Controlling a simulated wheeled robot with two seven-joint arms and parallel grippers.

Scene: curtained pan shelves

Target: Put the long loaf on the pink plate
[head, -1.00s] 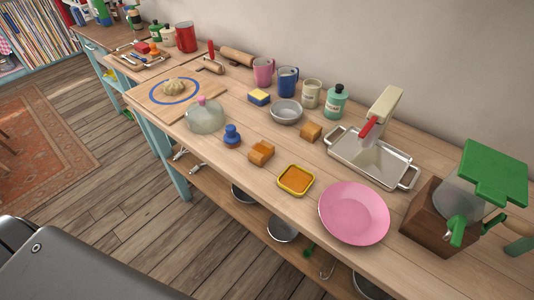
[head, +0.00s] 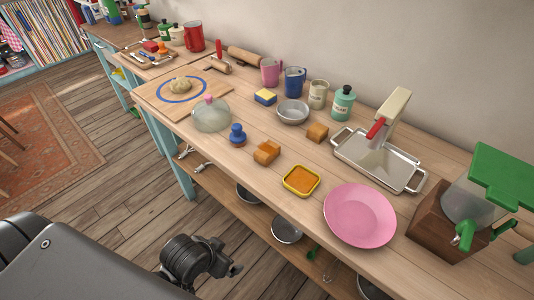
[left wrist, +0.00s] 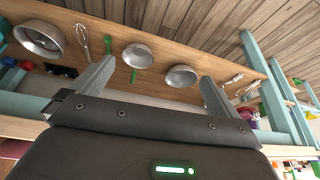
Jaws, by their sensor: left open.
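A brown loaf (head: 266,152) lies near the table's front edge, and a smaller brown loaf (head: 317,132) lies behind it to the right. The front one looks the longer of the two. The pink plate (head: 360,214) lies empty on the table at the right. My left gripper (head: 234,270) is low in front of the table, below its top and well away from the loaves. In the left wrist view its two fingers (left wrist: 157,72) are spread apart with nothing between them. My right gripper is not in view.
A yellow-rimmed orange dish (head: 301,180) sits between the front loaf and the plate. A blue stopper-shaped object (head: 237,134) and a glass dome (head: 211,116) stand to the left. A metal tray (head: 392,172) lies behind the plate. Pans (left wrist: 138,54) sit on the lower shelf.

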